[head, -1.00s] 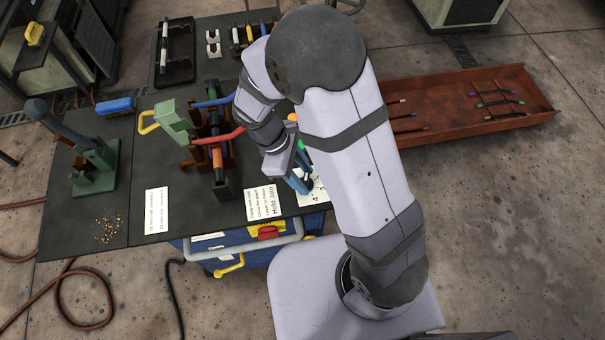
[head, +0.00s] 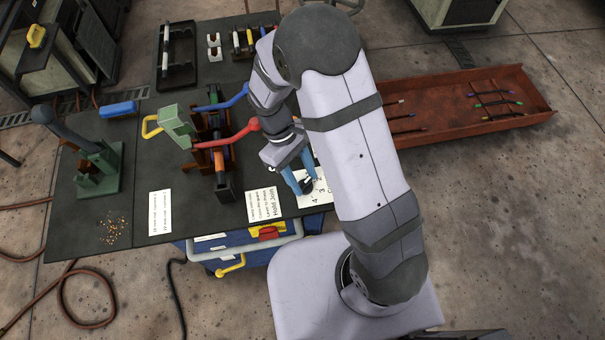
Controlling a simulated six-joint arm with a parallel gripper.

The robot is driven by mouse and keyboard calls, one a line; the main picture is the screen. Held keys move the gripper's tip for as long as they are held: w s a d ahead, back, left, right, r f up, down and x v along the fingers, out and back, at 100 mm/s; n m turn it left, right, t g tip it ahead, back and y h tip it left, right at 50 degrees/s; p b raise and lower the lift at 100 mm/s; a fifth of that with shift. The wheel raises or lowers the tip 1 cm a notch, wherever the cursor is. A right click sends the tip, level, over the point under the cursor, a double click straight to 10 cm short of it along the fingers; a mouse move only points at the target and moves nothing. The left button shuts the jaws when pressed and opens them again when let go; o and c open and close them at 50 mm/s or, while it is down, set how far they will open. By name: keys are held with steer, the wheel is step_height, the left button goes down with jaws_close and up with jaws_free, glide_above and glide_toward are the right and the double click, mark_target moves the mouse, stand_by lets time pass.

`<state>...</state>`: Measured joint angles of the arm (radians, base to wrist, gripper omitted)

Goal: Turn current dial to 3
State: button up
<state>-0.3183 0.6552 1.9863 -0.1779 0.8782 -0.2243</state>
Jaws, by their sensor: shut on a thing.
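The current dial (head: 306,187) is a small dark knob on a white card (head: 318,197) with printed numbers, at the right front of the dark workbench. My gripper (head: 300,184) has blue fingers and points down at the dial. It is shut on the dial's knob, as far as the view shows. My arm hides part of the card and some of its numbers. Which number the dial points to is too small to tell.
A fixture with red (head: 228,138) and blue (head: 222,98) handles stands left of my gripper. A white instruction card (head: 263,204) lies beside the dial card. A green lever press (head: 98,168) stands at the far left. A rusty tray (head: 470,108) is on the right.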

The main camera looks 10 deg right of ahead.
steer(key=m, duration=0.2)
steer(key=m+y+p, duration=0.1)
steer(key=m, duration=0.1)
steer(key=m+y, duration=0.1)
steer(key=m, duration=0.1)
steer(key=shift+w+d+r+m+g+p, duration=0.1)
steer(key=shift+w+d+m+g+p, duration=0.05)
steer(key=shift+d+m+g+p, duration=0.2)
steer(key=m+y+p, duration=0.1)
steer(key=m+y, duration=0.1)
steer(key=m, duration=0.3)
steer(key=shift+m+y, duration=0.3)
steer(key=shift+m, duration=0.05)
steer(key=o, duration=1)
steer(key=shift+o, duration=0.2)
steer(key=b+v, duration=0.1)
steer(key=v, duration=0.6)
steer(key=shift+b, duration=0.35)
steer(key=shift+r, duration=0.15)
